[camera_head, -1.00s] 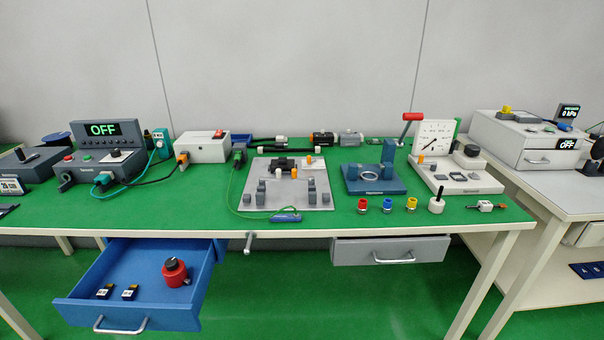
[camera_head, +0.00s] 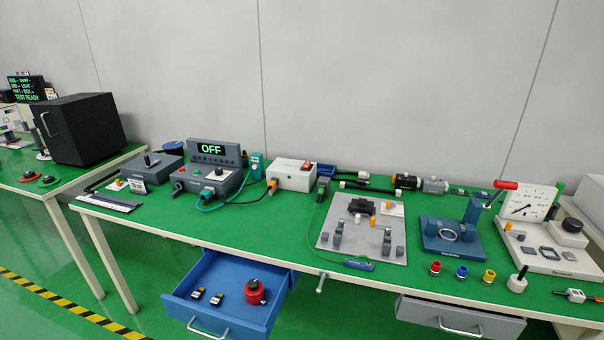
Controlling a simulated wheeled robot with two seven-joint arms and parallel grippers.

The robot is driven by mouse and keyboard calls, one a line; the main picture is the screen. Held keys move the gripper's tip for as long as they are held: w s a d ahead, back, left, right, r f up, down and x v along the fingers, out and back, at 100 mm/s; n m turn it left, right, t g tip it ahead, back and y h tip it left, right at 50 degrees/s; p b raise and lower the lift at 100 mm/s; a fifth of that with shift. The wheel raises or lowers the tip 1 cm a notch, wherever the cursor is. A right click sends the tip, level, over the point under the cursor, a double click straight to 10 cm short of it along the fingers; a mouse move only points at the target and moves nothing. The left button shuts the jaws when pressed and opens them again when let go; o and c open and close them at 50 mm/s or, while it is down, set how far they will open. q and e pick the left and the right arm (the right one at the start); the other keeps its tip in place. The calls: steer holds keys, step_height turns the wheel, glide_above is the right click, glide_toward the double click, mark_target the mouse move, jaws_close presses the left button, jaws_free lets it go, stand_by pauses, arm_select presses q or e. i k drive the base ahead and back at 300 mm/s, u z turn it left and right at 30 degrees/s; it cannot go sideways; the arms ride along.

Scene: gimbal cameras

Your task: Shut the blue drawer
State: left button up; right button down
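The blue drawer (camera_head: 247,318) is pulled out below the front edge of the green-topped workbench (camera_head: 262,225). Its front panel faces me and carries a silver bar handle (camera_head: 207,331), close to the bottom of the picture. Inside the drawer lie a red round part with a dark top (camera_head: 255,291) and two small dark-and-yellow pieces (camera_head: 217,298). Neither of my grippers shows in the head view.
Another bench with a black box (camera_head: 85,130) stands at the left. Open green floor lies front left.

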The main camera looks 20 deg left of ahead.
mark_target(216, 271)
steer(key=u, duration=1.35)
